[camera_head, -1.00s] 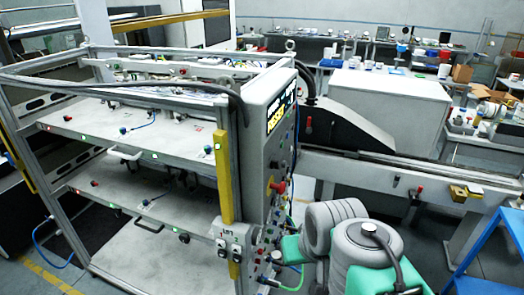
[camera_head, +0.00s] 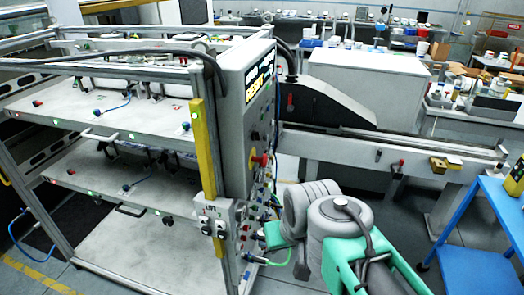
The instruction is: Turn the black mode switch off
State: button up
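The label magazine is a metal-framed rack (camera_head: 206,150) with white shelves at the left. Its grey control panel (camera_head: 233,125) faces right and is seen at a steep angle. It carries a lit yellow display (camera_head: 258,87), small dark knobs and a red-and-yellow emergency stop (camera_head: 258,161). My grey and teal arm is folded just right of the panel's lower part. My gripper is not visible.
A conveyor rail (camera_head: 390,150) runs right from behind the panel. A blue table (camera_head: 482,215) stands at the right. Cables and hoses (camera_head: 268,262) hang below the panel near my arm. Some floor (camera_head: 410,245) is clear between my arm and the blue table.

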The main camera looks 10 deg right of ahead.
aim_at(254, 135)
jog(key=u, duration=1.2)
jog(key=k, duration=0.5)
jog(key=u, duration=0.6)
